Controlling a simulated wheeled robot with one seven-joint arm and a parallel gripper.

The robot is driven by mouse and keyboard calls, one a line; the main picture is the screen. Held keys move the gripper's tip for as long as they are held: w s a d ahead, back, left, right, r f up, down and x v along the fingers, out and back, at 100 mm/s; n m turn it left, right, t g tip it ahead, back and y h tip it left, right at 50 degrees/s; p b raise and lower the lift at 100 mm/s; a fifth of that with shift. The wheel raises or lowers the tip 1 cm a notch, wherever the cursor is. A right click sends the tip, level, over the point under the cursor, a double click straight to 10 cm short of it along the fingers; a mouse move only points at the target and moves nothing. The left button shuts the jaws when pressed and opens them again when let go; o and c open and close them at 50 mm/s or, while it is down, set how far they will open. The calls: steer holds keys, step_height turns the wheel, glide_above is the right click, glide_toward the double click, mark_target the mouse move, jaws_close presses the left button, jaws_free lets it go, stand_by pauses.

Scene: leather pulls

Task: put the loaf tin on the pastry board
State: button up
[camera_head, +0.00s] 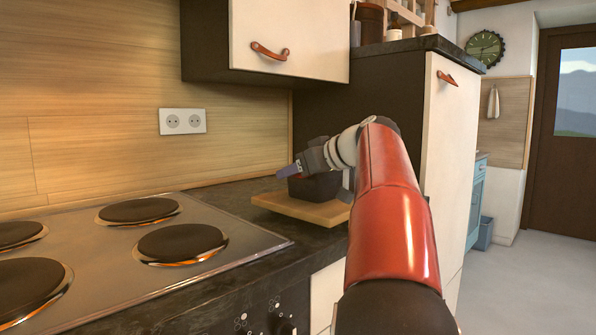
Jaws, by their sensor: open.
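The loaf tin (322,187) is a dark, box-shaped tin. It appears to rest on the pastry board (278,203), a pale wooden board on the dark counter to the right of the hob. My gripper (290,170) is open, at the tin's upper left, with a purple-grey fingertip pointing left. My gripper and wrist cover part of the tin's top. I cannot tell whether a finger touches the tin. My red forearm hides the board's right end.
The hob (100,262) with several dark plates fills the counter at left. A wall cupboard (290,45) hangs above the counter. A tall dark-sided cabinet (400,100) stands close behind and right of the board. A narrow strip of counter lies bare between hob and board.

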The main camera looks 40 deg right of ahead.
steer(key=v, duration=1.2)
stand_by(0.4)
